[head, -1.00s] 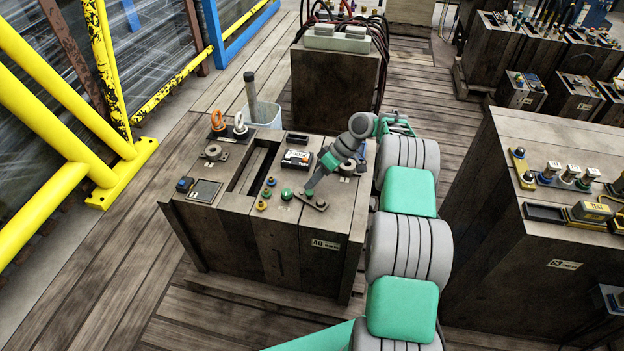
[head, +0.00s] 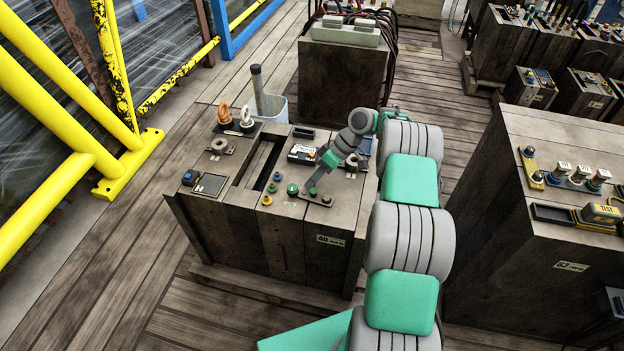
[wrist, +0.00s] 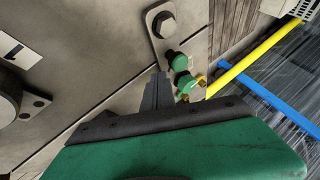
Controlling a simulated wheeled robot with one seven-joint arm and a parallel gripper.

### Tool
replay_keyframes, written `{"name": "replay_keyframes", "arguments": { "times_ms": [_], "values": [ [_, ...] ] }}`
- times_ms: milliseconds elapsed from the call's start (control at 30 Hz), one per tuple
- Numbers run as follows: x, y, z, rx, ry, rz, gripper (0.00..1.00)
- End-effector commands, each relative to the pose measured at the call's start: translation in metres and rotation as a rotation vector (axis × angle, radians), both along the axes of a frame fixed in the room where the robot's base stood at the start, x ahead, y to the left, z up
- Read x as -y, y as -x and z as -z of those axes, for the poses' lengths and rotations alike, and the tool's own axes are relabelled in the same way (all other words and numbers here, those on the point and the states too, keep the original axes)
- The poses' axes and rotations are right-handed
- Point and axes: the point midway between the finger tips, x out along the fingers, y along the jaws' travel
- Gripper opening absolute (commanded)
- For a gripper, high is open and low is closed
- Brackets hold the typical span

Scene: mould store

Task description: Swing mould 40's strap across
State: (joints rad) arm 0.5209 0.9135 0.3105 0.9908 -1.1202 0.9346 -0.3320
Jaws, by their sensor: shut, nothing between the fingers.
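Mould 40 (head: 225,222) is a dark block with its "40" label (head: 330,240) on the front face. Its strap (head: 326,199) is a short metal bar lying flat on the top near the front right edge, with a bolt at its right end. The strap also shows in the wrist view (wrist: 154,38), its bolt head at the top. My gripper (head: 312,191) is shut and empty, pointing down at the strap's left part. In the wrist view my fingers (wrist: 157,92) cover the strap's near end; I cannot tell whether they touch it.
A green button (head: 292,189) sits just left of the strap, with several small knobs beyond. A black-and-white box (head: 303,154) and a long open slot (head: 258,165) lie behind. Another block (head: 540,200) stands right, a yellow frame (head: 65,150) left.

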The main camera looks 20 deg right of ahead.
Motion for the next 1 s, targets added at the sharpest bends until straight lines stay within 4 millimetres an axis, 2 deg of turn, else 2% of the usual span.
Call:
{"name": "replay_keyframes", "arguments": {
  "times_ms": [567, 667, 1000],
  "values": [
    [0.0, 0.001, 0.0, -0.003, 0.0, -0.001, 0.0],
    [0.006, 0.0, -0.009, -0.001, 0.001, 0.0, 0.0],
    [0.041, 0.002, -0.058, -0.001, 0.0, -0.002, 0.0]
  ]
}}
